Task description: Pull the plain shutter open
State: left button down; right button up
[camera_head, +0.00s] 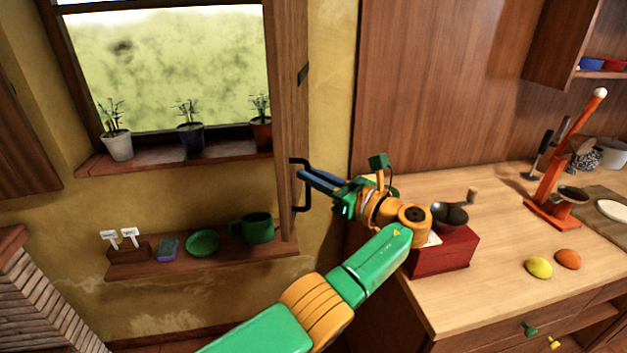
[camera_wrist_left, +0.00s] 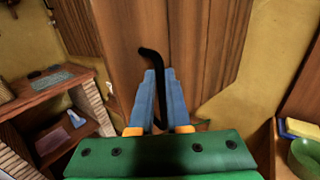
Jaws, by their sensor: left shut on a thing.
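The wooden shutter (camera_head: 288,110) stands at the right side of the window and shows nearly edge-on in the head view. Its broad plank face fills the upper middle of the left wrist view (camera_wrist_left: 205,45). A black bar handle (camera_head: 306,200) is fixed to it, and the handle also shows in the left wrist view (camera_wrist_left: 152,53). My left gripper (camera_head: 302,172) is shut on this handle, with its blue fingers on either side of the bar. My right gripper is not in view.
Potted plants stand on the window sill (camera_head: 180,158). A shelf (camera_head: 205,260) below holds a green mug (camera_head: 258,228) and a green bowl (camera_head: 203,243). A counter (camera_head: 490,290) at the right carries a red coffee grinder (camera_head: 445,252) close to my left arm.

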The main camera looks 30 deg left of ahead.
pick_arm(q)
jog(key=shift+a+r, duration=0.1)
jog(key=shift+r, duration=0.05)
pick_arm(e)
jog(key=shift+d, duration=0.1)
pick_arm(q)
jog(key=c, duration=1)
grip_release()
jog(key=shift+w+a, duration=0.1)
jog(key=shift+w, duration=0.15)
jog(key=shift+o, duration=0.6)
jog(key=shift+w+a+f, duration=0.3)
jog(key=shift+w+f, duration=0.25)
jog(key=shift+s+d+r, duration=0.1)
jog(key=shift+s+d, duration=0.1)
jog(key=shift+s, duration=0.1)
jog(key=shift+d, duration=0.1)
jog(key=b+v, duration=0.6)
jog(key=shift+s+d, duration=0.25)
jog(key=shift+d, duration=0.1)
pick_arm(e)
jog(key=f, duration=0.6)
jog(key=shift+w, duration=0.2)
pick_arm(q)
jog(key=shift+c, duration=0.2)
